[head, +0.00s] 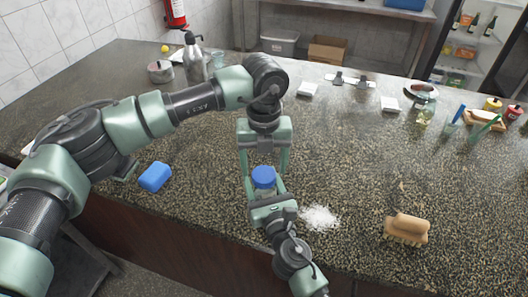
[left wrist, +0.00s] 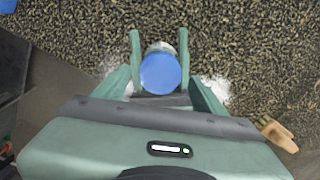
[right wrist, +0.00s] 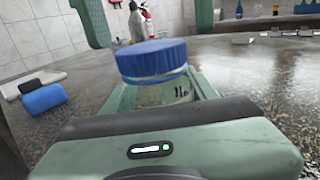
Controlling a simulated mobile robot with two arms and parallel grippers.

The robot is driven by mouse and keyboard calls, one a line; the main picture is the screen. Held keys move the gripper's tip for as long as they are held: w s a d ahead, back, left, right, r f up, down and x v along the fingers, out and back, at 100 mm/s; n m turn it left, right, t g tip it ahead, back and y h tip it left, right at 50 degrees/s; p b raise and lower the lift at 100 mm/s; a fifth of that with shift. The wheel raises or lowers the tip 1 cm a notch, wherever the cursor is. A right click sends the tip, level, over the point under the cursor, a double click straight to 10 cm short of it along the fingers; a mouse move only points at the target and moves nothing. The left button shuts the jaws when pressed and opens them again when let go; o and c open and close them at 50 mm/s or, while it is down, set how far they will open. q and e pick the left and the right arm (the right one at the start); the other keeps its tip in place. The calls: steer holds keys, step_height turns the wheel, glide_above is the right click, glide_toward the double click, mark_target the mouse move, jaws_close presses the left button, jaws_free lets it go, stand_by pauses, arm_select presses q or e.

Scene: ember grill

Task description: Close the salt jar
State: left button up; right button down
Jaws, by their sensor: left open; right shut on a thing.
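The salt jar is a small clear jar (right wrist: 165,93) with dark writing on its side and a blue lid (head: 264,177) on top. The lid sits level on the mouth; I cannot tell how tight it is. My right gripper (head: 265,194) is shut on the jar's body, and holds it upright near the counter's front edge. My left gripper (head: 264,178) points down from above, open, with one finger on each side of the lid. In the left wrist view the round blue lid (left wrist: 159,74) shows between its fingers, with gaps.
Spilled white salt (head: 320,217) lies right of the jar. A wooden brush (head: 407,228) is farther right, and a blue sponge (head: 155,176) lies left. A metal bottle (head: 194,60) and pot (head: 160,71) stand at the back left. The middle right counter is clear.

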arm_select(q)
steer(key=shift+f, duration=1)
steer(key=c, duration=1.5)
steer(key=shift+o, duration=0.2)
steer(key=m, duration=2.2)
steer(key=o, duration=1.5)
